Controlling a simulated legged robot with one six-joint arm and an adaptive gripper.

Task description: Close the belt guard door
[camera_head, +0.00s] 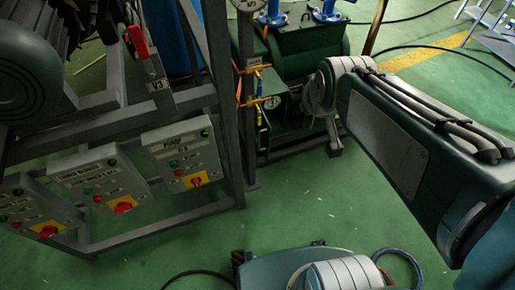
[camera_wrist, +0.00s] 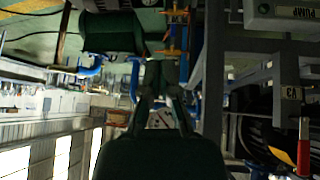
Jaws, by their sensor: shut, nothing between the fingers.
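My gripper (camera_wrist: 160,78) shows in the wrist view as two dark fingers, shut and empty. That view looks upside down. The green pump machine (camera_head: 300,45) stands at the top middle of the head view; its green housing (camera_wrist: 112,34) shows at the upper left of the wrist view. A low, dark opening (camera_head: 285,112) is on the machine's near side, partly behind my arm. I cannot make out the belt guard door for certain, nor whether anything touches my fingers. My arm covers the machine's right side in the head view.
A grey metal frame (camera_head: 222,100) with several switch boxes, one a pump box (camera_head: 182,155), stands left of the machine. A red-handled V3 lever (camera_head: 138,42) is on it. Black hoses (camera_head: 430,50) lie behind. Green floor (camera_head: 330,205) is clear in front.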

